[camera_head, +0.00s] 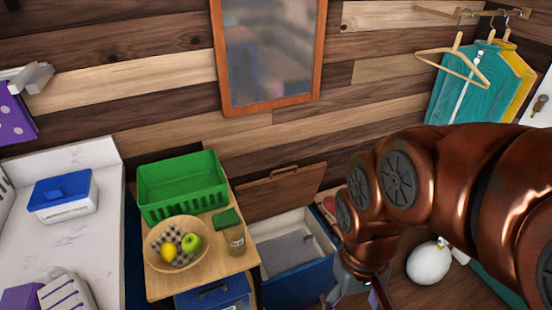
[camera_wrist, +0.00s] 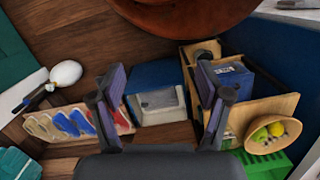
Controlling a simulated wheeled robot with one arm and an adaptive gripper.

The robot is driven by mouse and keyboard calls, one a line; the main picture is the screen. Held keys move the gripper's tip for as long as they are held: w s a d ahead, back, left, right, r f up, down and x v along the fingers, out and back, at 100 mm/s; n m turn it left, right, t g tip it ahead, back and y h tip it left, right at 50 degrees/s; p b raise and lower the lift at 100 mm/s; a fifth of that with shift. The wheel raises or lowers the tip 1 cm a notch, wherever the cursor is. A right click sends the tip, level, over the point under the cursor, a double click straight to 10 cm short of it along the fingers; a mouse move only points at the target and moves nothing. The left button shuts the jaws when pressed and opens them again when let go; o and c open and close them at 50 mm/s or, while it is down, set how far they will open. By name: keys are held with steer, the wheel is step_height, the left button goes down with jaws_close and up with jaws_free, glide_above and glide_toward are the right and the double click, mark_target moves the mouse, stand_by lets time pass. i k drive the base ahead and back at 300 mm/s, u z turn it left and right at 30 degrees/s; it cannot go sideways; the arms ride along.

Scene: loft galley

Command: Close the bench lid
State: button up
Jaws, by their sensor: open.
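The bench (camera_head: 297,285) is a blue box with a pale rim, standing right of the small wooden table; it also shows in the wrist view (camera_wrist: 152,74). Its brown wooden lid (camera_head: 275,192) is raised, leaning back near the plank wall. The pale inside is exposed, with a grey folded item (camera_head: 285,248) in it. My gripper (camera_head: 372,298) is to the right of the bench in the head view, partly hidden by my arm. In the wrist view its two fingers (camera_wrist: 160,82) are spread apart with nothing between them, and the bench shows beyond them.
A wooden table (camera_head: 165,288) beside the bench carries a green crate (camera_head: 182,184), a fruit bowl (camera_head: 152,245) and a jar (camera_head: 235,240). A white rounded object (camera_head: 429,264) is on the floor at right. A rack with colourful pairs (camera_wrist: 72,124) stands beside the bench.

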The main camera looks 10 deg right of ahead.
mark_target(267, 198)
steer(key=u, duration=0.1)
steer(key=k, duration=0.45)
steer(key=z, duration=0.35)
steer(key=i, duration=0.6)
steer(key=u, duration=0.7)
steer(key=i, duration=0.35)
steer(key=u, duration=0.4)
